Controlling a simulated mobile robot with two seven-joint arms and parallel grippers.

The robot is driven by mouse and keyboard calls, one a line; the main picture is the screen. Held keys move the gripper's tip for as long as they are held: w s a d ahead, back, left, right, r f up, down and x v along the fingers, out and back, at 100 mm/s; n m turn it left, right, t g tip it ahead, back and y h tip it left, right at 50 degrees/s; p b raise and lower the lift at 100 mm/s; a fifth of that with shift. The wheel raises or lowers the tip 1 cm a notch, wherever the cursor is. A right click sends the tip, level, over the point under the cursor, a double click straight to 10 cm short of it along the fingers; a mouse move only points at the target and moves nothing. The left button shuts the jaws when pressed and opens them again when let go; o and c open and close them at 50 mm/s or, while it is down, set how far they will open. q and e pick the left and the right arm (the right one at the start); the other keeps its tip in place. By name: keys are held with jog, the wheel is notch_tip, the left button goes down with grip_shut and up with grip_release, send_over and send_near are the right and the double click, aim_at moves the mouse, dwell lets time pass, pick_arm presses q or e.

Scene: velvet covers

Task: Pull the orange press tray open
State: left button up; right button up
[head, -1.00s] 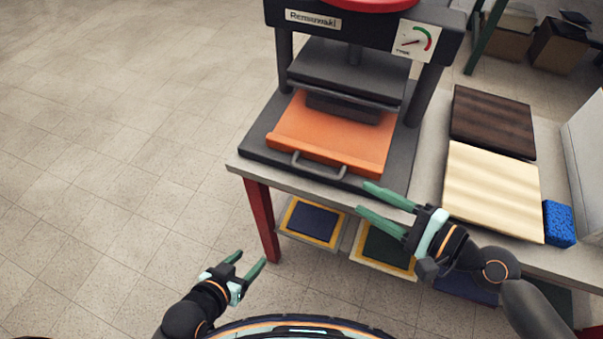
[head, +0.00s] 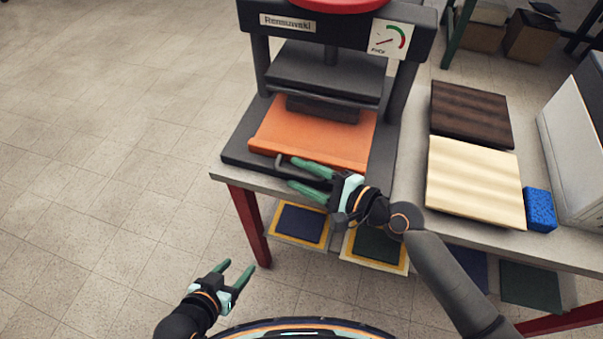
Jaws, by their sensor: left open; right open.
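The orange press tray (head: 318,134) lies flat on the dark base of the press (head: 335,68), partly under its upper plate. Its grey bar handle (head: 281,160) is on the tray's front edge; only the left end shows, as my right gripper covers the rest. My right gripper (head: 291,173) is open, its green fingers pointing left at the handle's front. I cannot tell whether the fingers touch the handle or straddle it. My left gripper (head: 235,272) is open and empty, low in front of the table and away from the tray.
A cream board (head: 474,182), a dark brown board (head: 470,114) and a blue sponge (head: 540,209) lie on the table right of the press. Framed panels (head: 301,224) sit below the tabletop. The floor at left is clear.

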jog(key=shift+a, duration=0.1)
jog(key=c, duration=0.7)
grip_shut()
jog(key=shift+w+d+r, duration=0.15)
jog(key=shift+w+d, duration=0.05)
dwell(0.5)
